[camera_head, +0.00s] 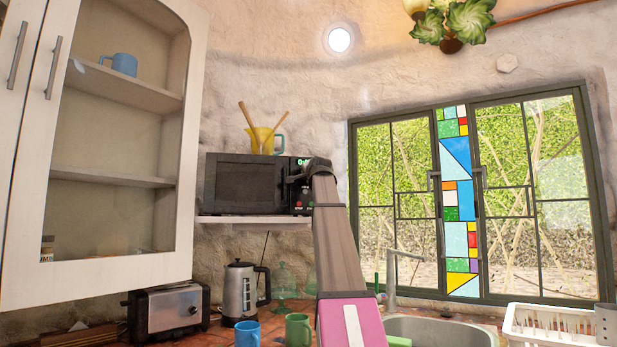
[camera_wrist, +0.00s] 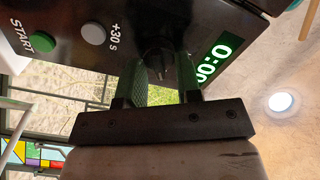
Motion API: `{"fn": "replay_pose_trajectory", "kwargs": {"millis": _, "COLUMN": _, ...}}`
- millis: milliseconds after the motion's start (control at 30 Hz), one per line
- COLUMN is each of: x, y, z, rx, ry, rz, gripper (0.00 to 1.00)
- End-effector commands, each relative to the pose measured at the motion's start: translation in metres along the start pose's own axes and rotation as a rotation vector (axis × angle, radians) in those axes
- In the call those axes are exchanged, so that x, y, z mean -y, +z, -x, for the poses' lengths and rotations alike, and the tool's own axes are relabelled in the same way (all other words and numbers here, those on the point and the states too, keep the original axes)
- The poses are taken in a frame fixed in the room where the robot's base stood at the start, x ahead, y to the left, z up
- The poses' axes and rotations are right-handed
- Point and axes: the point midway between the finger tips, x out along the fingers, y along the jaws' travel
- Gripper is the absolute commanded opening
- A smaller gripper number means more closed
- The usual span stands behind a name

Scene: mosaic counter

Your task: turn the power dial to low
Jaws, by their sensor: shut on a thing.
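The black microwave (camera_head: 250,184) stands on a wall shelf in the head view. Its control panel (camera_wrist: 210,20) fills the top of the wrist view, turned on its side. My gripper (camera_wrist: 163,72) is at the panel between the buttons and the green display (camera_wrist: 213,60), which reads 0:00. Its two fingers are shut on a dark dial (camera_wrist: 157,52), one on each side. The dial's label and pointer are hidden, so its setting cannot be read. In the head view my gripper (camera_head: 318,165) covers the panel's upper right.
The green START button (camera_wrist: 43,42) and grey +30 s button (camera_wrist: 93,33) are close beside the fingers. A yellow utensil jug (camera_head: 262,140) stands on the microwave. The window (camera_head: 480,195) is right of my arm. A kettle (camera_head: 239,290) and toaster (camera_head: 168,311) stand below.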

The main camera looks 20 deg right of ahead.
Motion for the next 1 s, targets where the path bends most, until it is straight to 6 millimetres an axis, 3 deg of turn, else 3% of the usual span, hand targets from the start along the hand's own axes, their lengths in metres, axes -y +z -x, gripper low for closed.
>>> {"fn": "replay_pose_trajectory", "kwargs": {"millis": 367, "x": 0.0009, "y": 0.0001, "z": 0.0003, "rx": 0.001, "ry": 0.001, "rz": 0.176, "gripper": 0.08}}
{"fn": "replay_pose_trajectory", "kwargs": {"millis": 1000, "x": 0.0044, "y": 0.0019, "z": 0.0005, "rx": 0.001, "ry": 0.001, "rz": 0.761, "gripper": 0.08}}
